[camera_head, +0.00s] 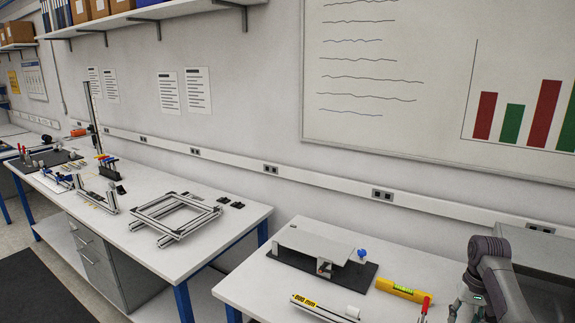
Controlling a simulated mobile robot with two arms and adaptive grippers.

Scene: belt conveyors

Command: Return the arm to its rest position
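One of my arms shows at the bottom right, its dark grey links bent over the near white workbench (270,301). I take it to be the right arm, as it stands at the right side of the picture. My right gripper (466,310) hangs at its end, partly cut off by the lower edge. Its fingertips are not clear, so I cannot tell whether it is open or holds anything. My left gripper is not in view.
The near bench holds a grey plate fixture on a dark base (318,250), a yellow level (404,290), a marked rail (324,308) and a red-handled tool (424,306) close to the gripper. A farther bench (140,238) carries an aluminium frame (176,217).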

